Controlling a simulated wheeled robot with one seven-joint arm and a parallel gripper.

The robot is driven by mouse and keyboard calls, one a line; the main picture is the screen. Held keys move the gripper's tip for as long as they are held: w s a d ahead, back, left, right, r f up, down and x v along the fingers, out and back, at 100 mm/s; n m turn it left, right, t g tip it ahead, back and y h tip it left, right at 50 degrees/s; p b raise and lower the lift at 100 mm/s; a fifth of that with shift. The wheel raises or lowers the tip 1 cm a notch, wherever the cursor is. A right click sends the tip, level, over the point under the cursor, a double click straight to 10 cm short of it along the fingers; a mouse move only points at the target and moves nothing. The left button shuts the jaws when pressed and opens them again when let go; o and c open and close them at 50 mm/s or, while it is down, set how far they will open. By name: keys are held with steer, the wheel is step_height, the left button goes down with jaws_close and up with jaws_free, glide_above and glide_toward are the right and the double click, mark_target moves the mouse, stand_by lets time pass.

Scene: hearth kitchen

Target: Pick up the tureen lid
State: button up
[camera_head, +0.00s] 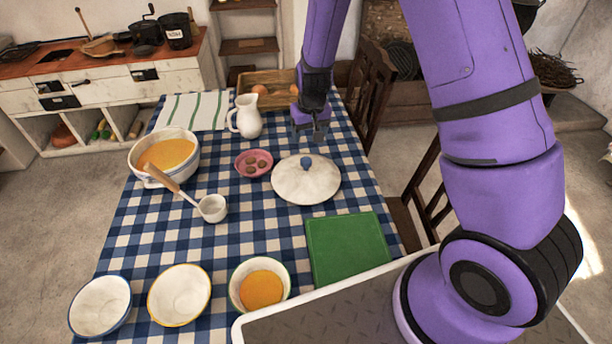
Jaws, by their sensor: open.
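The tureen lid (291,186) is a round off-white lid with a blue knob (307,162) on top. It lies on the blue-checked table, right of the small pink dish. My gripper (311,136) is open and empty, pointing down just behind the lid's knob in the picture. A gap shows between gripper and knob; its exact height above the table is hard to tell. The tureen (189,164) stands uncovered at the left, a white bowl with blue bands, full of orange soup, with a wooden-handled ladle (212,208) beside it.
A white jug (247,118) and pink dish (243,163) stand left of my gripper. A wooden tray (255,79) is behind. A green board (345,262) and several bowls, one holding soup (236,294), are in front. Dark chairs (372,92) line the right side.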

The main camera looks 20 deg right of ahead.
mark_target(306, 160)
steer(key=shift+w+a+f, duration=0.1)
steer(key=shift+w+f, duration=0.15)
steer(key=shift+f, duration=1.8)
steer(key=shift+w+f, duration=0.25)
steer(key=shift+f, duration=1.85)
steer(key=shift+w+a+f, duration=0.1)
steer(key=shift+w+f, duration=0.15)
steer(key=shift+f, duration=1.8)
jaws_close()
